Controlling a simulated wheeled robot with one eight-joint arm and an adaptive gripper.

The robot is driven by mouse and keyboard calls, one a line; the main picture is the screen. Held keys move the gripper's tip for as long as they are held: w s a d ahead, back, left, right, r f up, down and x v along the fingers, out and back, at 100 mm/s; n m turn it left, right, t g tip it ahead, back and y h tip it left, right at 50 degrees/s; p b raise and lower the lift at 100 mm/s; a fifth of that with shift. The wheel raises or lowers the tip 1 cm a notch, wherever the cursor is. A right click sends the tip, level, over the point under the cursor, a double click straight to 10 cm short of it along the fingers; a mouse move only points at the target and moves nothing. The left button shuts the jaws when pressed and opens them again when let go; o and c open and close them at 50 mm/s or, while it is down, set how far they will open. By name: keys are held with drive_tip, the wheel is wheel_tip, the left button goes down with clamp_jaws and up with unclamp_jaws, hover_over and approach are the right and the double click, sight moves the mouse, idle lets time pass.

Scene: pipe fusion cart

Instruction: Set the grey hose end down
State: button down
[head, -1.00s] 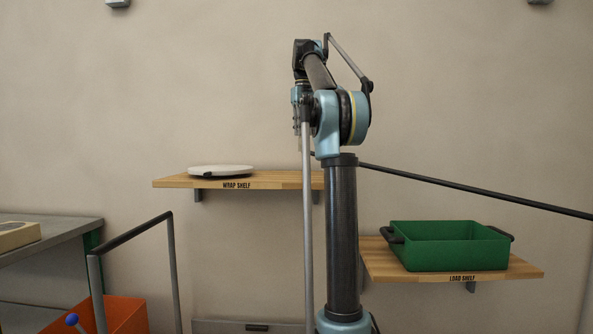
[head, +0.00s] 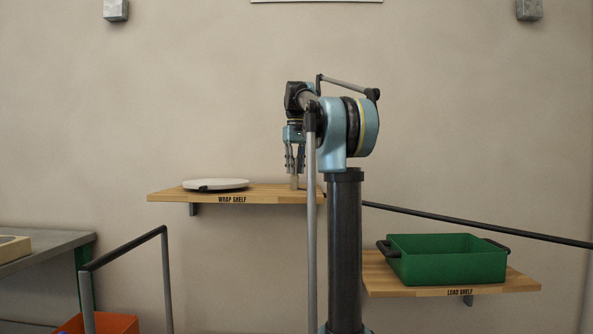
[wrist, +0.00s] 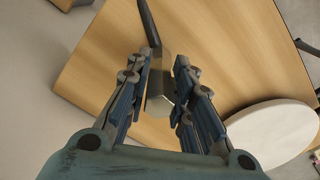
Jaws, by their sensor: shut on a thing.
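My gripper (head: 295,168) points down over the right part of the wrap shelf (head: 235,196). It is shut on the hose end (head: 294,183), a small pale block in the head view. In the wrist view the hose end (wrist: 158,88) is a grey piece with a pale tip between the fingers (wrist: 162,75), and a dark hose runs from it to the top of the picture. In the head view the hose end's bottom is at or just above the shelf top; I cannot tell if it touches. My arm hides part of the shelf's right end.
A white round disc (head: 216,184) lies on the wrap shelf, left of my gripper. Bare shelf lies between disc and gripper.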

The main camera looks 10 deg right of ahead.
drive_tip(key=c, duration=1.4)
unclamp_jaws()
